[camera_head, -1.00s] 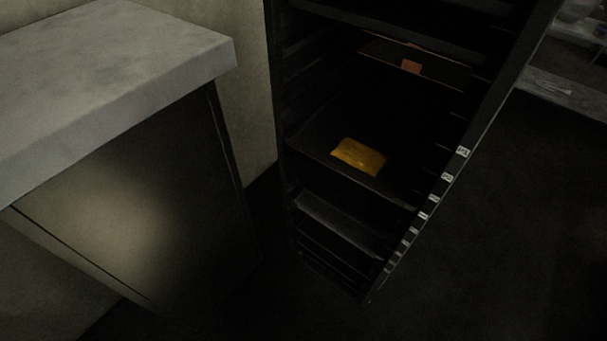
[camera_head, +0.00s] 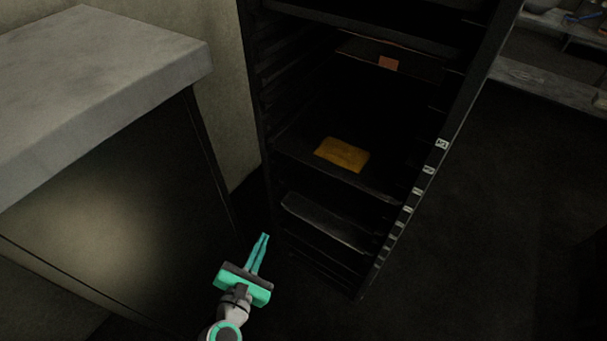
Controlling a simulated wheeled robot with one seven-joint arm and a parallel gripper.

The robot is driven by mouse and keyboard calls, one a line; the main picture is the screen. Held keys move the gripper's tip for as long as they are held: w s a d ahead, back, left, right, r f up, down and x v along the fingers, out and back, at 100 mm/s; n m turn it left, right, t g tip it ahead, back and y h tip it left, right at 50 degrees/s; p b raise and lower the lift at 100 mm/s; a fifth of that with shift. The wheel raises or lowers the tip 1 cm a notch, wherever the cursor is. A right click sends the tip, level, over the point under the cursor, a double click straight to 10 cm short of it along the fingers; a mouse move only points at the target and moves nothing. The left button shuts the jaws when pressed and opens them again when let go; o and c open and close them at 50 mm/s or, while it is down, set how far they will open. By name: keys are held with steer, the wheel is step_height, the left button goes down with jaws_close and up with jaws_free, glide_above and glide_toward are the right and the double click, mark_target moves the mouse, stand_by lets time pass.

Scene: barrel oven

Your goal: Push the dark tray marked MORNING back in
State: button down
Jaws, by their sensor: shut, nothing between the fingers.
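A dark rack (camera_head: 254,100) stands in the middle of the head view with several dark trays on its runners. One tray (camera_head: 345,222) low in the rack shows a lighter, greyish front and seems to stick out a little. Above it, another dark tray (camera_head: 295,150) carries a flat yellow-orange piece (camera_head: 341,154). I cannot read MORNING on any tray, so I cannot tell which one bears it. My gripper (camera_head: 262,244), green with a dark band, is shut and empty. It is at the lower left of the rack, apart from the trays, its fingers pointing up in the picture.
A counter with a pale stone top (camera_head: 100,85) stands at the left, close to the rack. Small white numbered labels (camera_head: 441,144) run down the rack's right post. Shelves (camera_head: 550,85) stand at the far right; dark floor lies between.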

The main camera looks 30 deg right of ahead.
steer(key=w+d+r+n+g+h, duration=0.1)
steer(key=d+r+g+h, duration=0.35)
steer(key=r, duration=0.55)
steer(key=r+x, duration=0.1)
steer(key=x, duration=1.3)
steer(key=shift+r, duration=0.2)
steer(key=shift+w+d+t+h, duration=0.15)
steer(key=shift+t+h, duration=0.1)
